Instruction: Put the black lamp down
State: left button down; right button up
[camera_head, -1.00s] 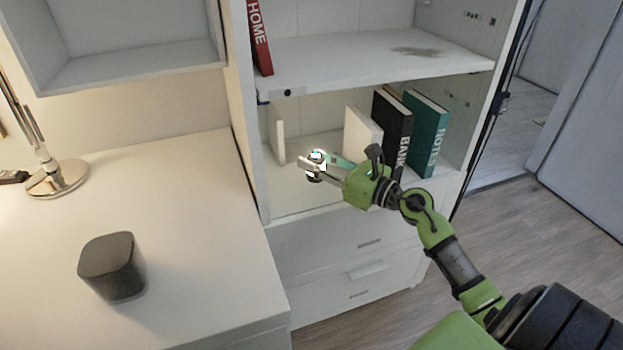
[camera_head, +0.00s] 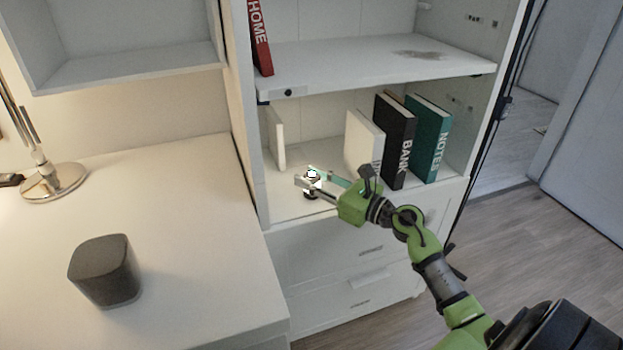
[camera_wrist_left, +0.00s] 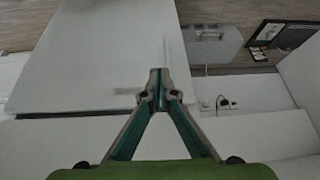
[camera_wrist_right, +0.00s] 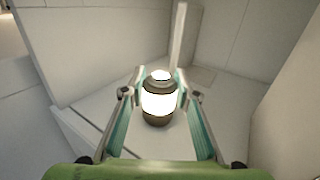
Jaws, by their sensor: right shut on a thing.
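The black lamp (camera_wrist_right: 157,118), a small lantern with a dark base and a glowing white middle, stands upright between the fingers of my right gripper (camera_wrist_right: 157,95). The right gripper also shows in the head view (camera_head: 312,183), shut on the lamp (camera_head: 311,190) over the lower cabinet shelf (camera_head: 290,205), near its front edge. I cannot tell whether the lamp's base touches the shelf. My left gripper (camera_wrist_left: 158,90) shows only in the left wrist view; its fingertips meet with nothing seen between them.
A thin white book (camera_head: 276,138) stands left on the shelf. A white book (camera_head: 362,143), the black BANK book (camera_head: 394,140) and the teal NOTES book (camera_head: 428,138) stand right. The shelf between is clear. A dark speaker (camera_head: 105,270) and a desk lamp (camera_head: 52,183) stand on the desk.

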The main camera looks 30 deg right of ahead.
pick_arm(q)
jog(key=shift+w+d, duration=0.1)
jog(key=shift+w, duration=0.1)
pick_arm(e)
jog(key=shift+f, duration=0.15)
jog(key=o, duration=1.1)
pick_arm(q)
jog(key=shift+w+d+r+t, duration=0.2)
jog(key=shift+w+r+t, duration=0.2)
jog(key=shift+w, duration=0.2)
jog(key=shift+s+f, duration=0.1)
jog(key=shift+s, duration=0.05)
pick_arm(e)
jog(key=shift+s+d, duration=0.15)
jog(key=shift+s, duration=0.3)
pick_arm(q)
jog(key=shift+s+a+f+g, duration=0.3)
jog(key=shift+s+g, duration=0.1)
jog(key=shift+s, duration=0.2)
pick_arm(e)
jog(key=v, duration=1.1)
